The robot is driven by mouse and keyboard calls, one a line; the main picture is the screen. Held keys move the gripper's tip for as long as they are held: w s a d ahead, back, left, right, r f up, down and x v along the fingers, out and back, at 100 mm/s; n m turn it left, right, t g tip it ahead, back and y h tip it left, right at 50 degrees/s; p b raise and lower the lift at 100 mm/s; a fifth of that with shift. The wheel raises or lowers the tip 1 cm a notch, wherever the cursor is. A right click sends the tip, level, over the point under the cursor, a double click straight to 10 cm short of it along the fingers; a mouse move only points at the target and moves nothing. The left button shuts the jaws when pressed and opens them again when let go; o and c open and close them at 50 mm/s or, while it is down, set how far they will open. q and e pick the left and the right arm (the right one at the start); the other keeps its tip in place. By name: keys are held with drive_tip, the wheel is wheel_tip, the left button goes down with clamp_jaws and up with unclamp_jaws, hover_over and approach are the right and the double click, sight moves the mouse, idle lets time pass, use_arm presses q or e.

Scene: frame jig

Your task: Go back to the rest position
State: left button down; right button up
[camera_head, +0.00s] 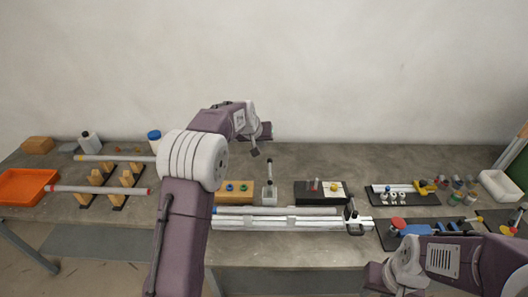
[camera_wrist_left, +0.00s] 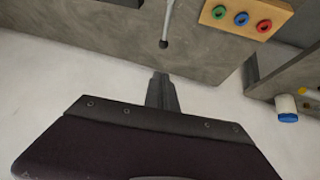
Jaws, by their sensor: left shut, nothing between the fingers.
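My left arm rises from the bottom of the head view and bends to the right at the top. My left gripper (camera_head: 258,145) is above the back of the workbench, in front of the wall. In the left wrist view its fingers (camera_wrist_left: 161,90) are together and empty. It touches nothing that I can see. My right arm (camera_head: 440,262) shows at the lower right of the head view, folded over the front right of the bench. The right gripper's fingers cannot be made out.
The grey bench (camera_head: 290,165) carries a frame jig with pale bars (camera_head: 290,223), a wooden block with coloured rings (camera_head: 233,188), a black block (camera_head: 310,198) and an orange tray (camera_head: 22,190). Wooden stands hold rods (camera_head: 100,190) at left. The back middle is clear.

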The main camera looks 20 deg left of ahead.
use_arm(q)
drive_tip(key=shift+s+a+r, duration=0.15)
drive_tip(key=shift+s+r, duration=0.2)
drive_tip(key=shift+r, duration=0.2)
drive_tip(key=shift+w, duration=0.15)
drive_tip(key=s+d+r, duration=0.2)
drive_tip(key=s+d, duration=0.2)
drive_tip(key=s, duration=0.3)
drive_tip(key=s+f+g, duration=0.2)
drive_tip(key=s+f, duration=0.3)
drive_tip(key=s, duration=0.4)
drive_tip(key=s+f+m+g, duration=0.1)
drive_tip(key=s+f, duration=0.3)
drive_tip(key=s, duration=0.6)
drive_tip(key=s+f+m+g, duration=0.1)
drive_tip(key=s+f+g, duration=0.2)
drive_tip(key=s, duration=0.6)
wheel_tip(320, 180, down, 3)
drive_tip(key=shift+s+d+r, duration=0.15)
drive_tip(key=shift+d+r, duration=0.05)
drive_tip(key=shift+d, duration=0.1)
